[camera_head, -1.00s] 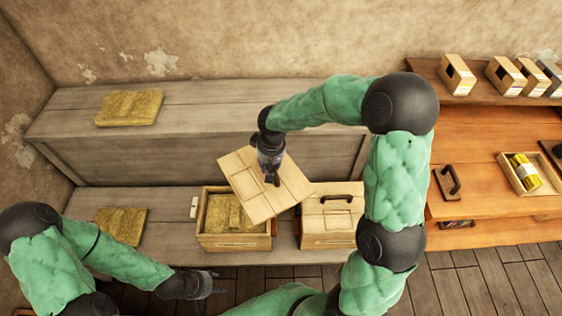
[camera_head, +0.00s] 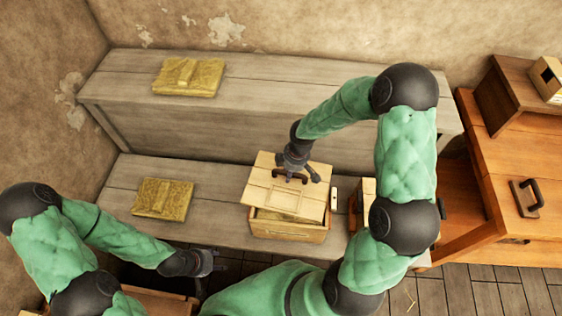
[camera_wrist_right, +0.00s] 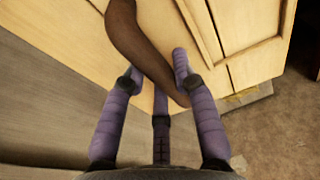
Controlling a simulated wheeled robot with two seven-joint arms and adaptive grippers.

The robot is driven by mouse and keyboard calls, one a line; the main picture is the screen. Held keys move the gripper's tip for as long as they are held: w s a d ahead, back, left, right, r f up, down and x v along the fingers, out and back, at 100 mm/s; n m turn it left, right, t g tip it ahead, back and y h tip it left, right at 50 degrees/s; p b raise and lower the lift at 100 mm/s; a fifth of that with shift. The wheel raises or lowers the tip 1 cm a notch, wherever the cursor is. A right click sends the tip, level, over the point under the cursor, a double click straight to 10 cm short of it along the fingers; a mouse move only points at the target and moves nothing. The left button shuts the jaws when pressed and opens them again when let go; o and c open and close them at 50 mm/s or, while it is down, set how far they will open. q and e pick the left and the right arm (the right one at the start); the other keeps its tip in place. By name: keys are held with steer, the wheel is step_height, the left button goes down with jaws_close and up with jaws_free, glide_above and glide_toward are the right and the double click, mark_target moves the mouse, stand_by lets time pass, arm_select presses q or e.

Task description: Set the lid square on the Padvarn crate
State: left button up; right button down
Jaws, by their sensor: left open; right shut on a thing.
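The pale wooden lid (camera_head: 262,188) hangs over the open Padvarn crate (camera_head: 288,232) on the low bench. It is turned slightly against the crate and covers most of its opening; a gap shows along the front. I cannot tell whether they touch. My right gripper (camera_head: 290,178) is shut on the lid's dark handle, which also shows between its fingers in the right wrist view (camera_wrist_right: 140,45). The lid's panelled top (camera_wrist_right: 245,30) fills much of that view. My left gripper (camera_head: 206,262) is open and empty, low in front of the bench.
A second crate (camera_head: 364,192) stands to the right, mostly hidden by my right arm. Straw pads lie on the low bench (camera_head: 162,199) and on the upper shelf (camera_head: 188,77). An orange wooden cabinet (camera_head: 510,170) stands at the right.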

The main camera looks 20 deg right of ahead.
mark_target(294, 180)
steer(key=shift+s+d+f+n, duration=0.15)
steer(key=shift+s+f+n, duration=0.2)
steer(key=shift+f, duration=0.2)
steer(key=shift+s+d+f+n, duration=0.15)
steer(key=shift+s+f+n, duration=0.05)
steer(key=shift+f+n, duration=0.3)
steer(key=shift+f+b, duration=1.8)
steer(key=shift+b, duration=0.05)
steer(key=shift+f+b, duration=0.65)
steer(key=shift+f, duration=0.25)
steer(key=shift+s+f, duration=0.1)
steer(key=c, duration=0.9)
jaws_free()
steer(key=r, duration=0.4)
steer(key=d+r, duration=0.1)
steer(key=r, duration=0.3)
steer(key=s+r, duration=0.1)
steer(key=r, duration=0.2)
steer(key=shift+d+r, duration=0.2)
steer(key=shift+r, duration=0.2)
